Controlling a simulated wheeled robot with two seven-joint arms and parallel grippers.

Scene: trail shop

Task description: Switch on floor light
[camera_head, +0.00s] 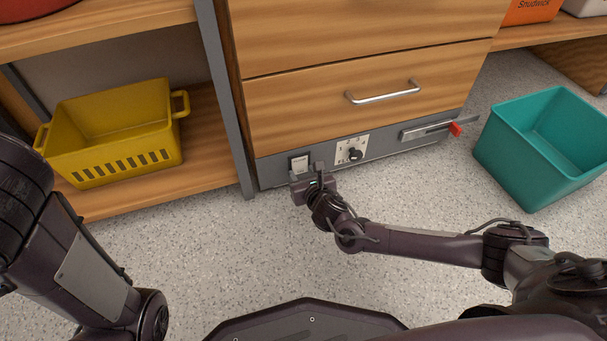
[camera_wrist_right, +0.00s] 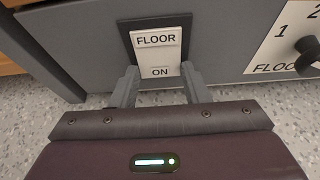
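The floor light switch (camera_head: 299,163) is a white rocker in a black frame on the grey panel below the drawers. In the right wrist view the switch (camera_wrist_right: 158,52) reads "FLOOR" above and "ON" on its lower part. I cannot tell which half is pressed in. My right gripper (camera_head: 306,172) is just in front of the switch's lower edge. In the wrist view its two fingers (camera_wrist_right: 162,86) are apart, one on each side below the switch, with nothing between them. Whether they touch the panel is unclear. My left gripper is out of view; only its arm shows.
A dial (camera_head: 354,154) on a white plate and a red-tipped lever (camera_head: 455,129) sit right of the switch. A grey post (camera_head: 226,100) stands left. A yellow basket (camera_head: 115,125) is on the shelf, a teal bin (camera_head: 540,150) on the floor. Floor before the panel is clear.

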